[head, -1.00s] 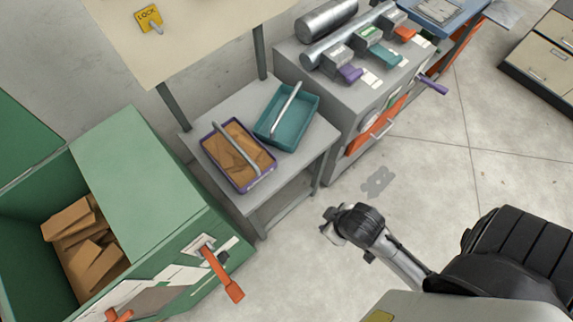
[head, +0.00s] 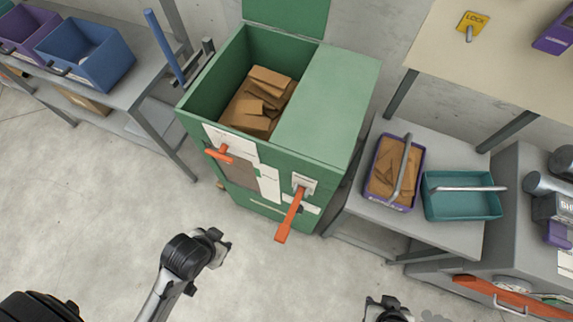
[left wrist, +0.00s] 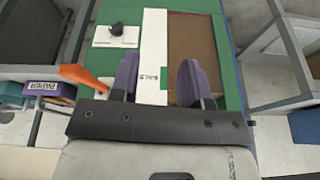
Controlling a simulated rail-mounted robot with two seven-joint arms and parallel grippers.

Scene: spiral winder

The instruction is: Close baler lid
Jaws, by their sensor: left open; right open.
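The green baler (head: 250,180) stands in the middle of the head view with its left top opening uncovered and brown cardboard (head: 258,98) inside. Its green lid (head: 288,14) stands raised at the back of the opening, its top cut off by the frame. My left gripper (head: 222,247) is open and empty, in front of the baler and apart from it. In the left wrist view its purple fingers (left wrist: 158,85) are spread, facing the baler's front panel (left wrist: 153,45). My right gripper (head: 388,304) is at the bottom edge, partly cut off, open and low in view.
Two orange handles, one left (head: 220,153) and one right (head: 290,215), project from the baler's front. A grey table (head: 440,235) with a purple-rimmed bin (head: 392,172) and a teal bin (head: 462,196) stands right. A shelf with a blue bin (head: 88,55) stands left. The front floor is clear.

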